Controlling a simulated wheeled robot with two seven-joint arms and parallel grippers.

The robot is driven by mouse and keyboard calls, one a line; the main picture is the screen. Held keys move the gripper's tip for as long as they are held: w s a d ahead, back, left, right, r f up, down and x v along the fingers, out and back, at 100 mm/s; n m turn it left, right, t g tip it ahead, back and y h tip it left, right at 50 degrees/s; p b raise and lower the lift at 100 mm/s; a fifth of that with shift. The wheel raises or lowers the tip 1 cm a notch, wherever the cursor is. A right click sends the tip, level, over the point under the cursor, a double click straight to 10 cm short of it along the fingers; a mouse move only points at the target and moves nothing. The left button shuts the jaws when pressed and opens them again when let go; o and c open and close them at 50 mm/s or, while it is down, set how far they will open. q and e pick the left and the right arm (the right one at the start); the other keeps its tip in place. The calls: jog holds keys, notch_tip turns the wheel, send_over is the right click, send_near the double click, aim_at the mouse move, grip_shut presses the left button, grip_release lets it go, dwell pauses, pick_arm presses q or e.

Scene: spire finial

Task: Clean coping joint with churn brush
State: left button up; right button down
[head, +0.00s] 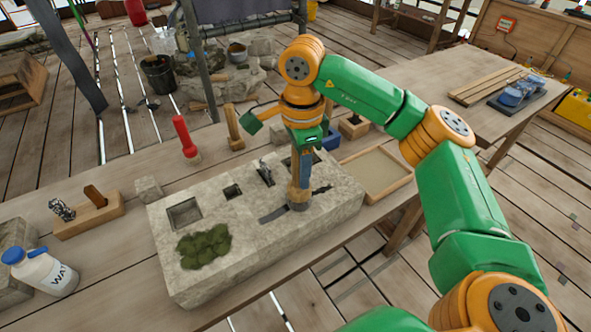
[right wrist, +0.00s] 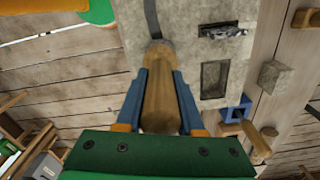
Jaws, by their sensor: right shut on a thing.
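My right gripper (head: 301,170) is shut on the churn brush (head: 298,205) and holds it upright, head down, over the stone coping (head: 330,212). In the right wrist view, the gripper's blue fingers (right wrist: 160,98) flank the round wooden brush handle (right wrist: 158,110). The brush head sits at the end of a dark joint line (head: 273,215) in the coping's top; the joint also shows in the right wrist view (right wrist: 152,18). The head seems to touch the stone. My left gripper is not in view.
Green moss (head: 204,246) and square pockets (head: 184,213) mark the coping's top. A red-handled tool (head: 185,138), a water bottle (head: 42,271), a wooden holder (head: 90,215) and a shallow tray (head: 376,173) stand around it. A blue box (head: 331,138) is behind the gripper.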

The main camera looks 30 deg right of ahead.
jog(key=shift+d, duration=1.2)
jog(key=shift+w+d+p, duration=0.15)
jog(key=shift+d+p, duration=0.75)
jog(key=shift+d, duration=2.2)
notch_tip(320, 180, up, 7)
jog(key=p, duration=0.7)
